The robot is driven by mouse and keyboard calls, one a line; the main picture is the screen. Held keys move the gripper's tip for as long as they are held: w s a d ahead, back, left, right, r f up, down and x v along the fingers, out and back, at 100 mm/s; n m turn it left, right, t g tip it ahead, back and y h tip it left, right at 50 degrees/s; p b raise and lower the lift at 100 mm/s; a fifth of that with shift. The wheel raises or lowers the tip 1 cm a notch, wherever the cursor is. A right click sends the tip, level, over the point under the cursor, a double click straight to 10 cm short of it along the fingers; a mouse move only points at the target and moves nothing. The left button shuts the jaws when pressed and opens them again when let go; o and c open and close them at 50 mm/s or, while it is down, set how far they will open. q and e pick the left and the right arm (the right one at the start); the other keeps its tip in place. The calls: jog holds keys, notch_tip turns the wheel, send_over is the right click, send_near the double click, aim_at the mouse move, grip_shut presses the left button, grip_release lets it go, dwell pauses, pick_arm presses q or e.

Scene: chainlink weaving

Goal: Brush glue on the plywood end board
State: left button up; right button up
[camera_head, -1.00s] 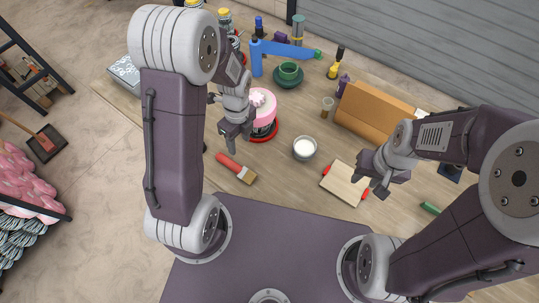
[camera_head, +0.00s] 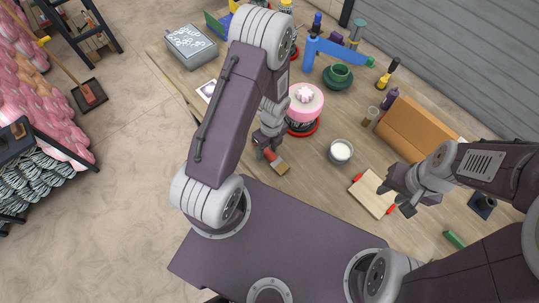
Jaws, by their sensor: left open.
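A flat brush (camera_head: 281,167) with a red handle and pale bristles lies on the table. My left gripper (camera_head: 266,152) is open, with its fingers at the brush's handle and hiding most of it. I cannot tell whether they touch it. A small grey bowl of white glue (camera_head: 340,151) stands to the right of the brush. The pale plywood board (camera_head: 371,195) lies further right, with red clamps (camera_head: 358,177) at its edges. My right gripper (camera_head: 399,201) looks open and empty, just right of the board and partly over its edge.
A pink-topped round item (camera_head: 305,101) stands behind my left gripper. A brown box (camera_head: 414,128) stands behind the board. Bare tabletop surrounds the glue bowl.

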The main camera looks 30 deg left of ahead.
pick_arm(q)
jog(key=shift+w+d, duration=0.2)
jog(key=shift+d, duration=0.05)
jog(key=c, duration=1)
jog(key=shift+s+a, duration=0.1)
grip_shut()
pick_arm(e)
jog(key=shift+w+d, duration=0.1)
jog(key=shift+d, duration=0.05)
pick_arm(q)
jog(key=shift+r, duration=0.1)
